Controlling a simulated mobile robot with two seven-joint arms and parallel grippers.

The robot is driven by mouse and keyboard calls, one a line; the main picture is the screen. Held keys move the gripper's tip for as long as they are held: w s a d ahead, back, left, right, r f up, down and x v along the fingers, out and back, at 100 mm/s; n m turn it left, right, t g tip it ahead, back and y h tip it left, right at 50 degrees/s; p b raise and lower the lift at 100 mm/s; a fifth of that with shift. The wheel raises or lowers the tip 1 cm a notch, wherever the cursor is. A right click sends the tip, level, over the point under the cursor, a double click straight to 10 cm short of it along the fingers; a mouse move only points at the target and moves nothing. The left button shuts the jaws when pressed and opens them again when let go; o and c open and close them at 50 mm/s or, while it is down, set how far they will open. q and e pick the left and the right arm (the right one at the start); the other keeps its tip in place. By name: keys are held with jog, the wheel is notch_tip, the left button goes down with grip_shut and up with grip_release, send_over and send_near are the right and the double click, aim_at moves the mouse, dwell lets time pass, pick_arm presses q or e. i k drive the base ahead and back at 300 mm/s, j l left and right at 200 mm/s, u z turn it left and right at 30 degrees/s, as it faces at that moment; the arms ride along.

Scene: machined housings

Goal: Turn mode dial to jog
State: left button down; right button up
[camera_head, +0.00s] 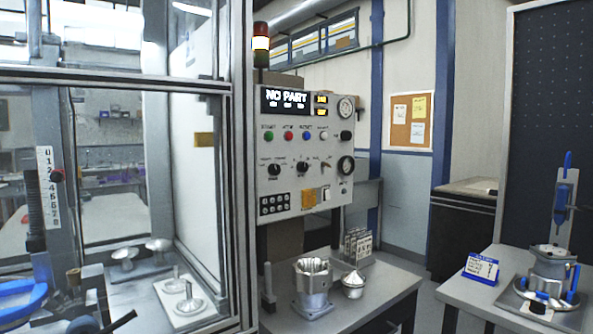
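The control panel (296,205) is a light upright face on a post left of centre. It carries two black rotary dials, a left dial (274,169) and a right dial (303,167), with a small switch (326,165) to their right. The lettering around the dials is too small to read, so I cannot tell which is the mode dial or where either points. The display (285,100) above reads NO PART. Neither of my grippers can be made out in this view, and nothing is touching the dials.
A row of coloured buttons (288,136) sits above the dials, a black keypad (274,204) below. A glazed enclosure (237,200) stands close on the left. A metal housing (313,285) sits on the bench (385,293) below. Floor shows between this bench and the right table (465,295).

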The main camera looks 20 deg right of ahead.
aim_at(273, 169)
jog(key=l+u, duration=0.25)
jog(key=l, duration=1.55)
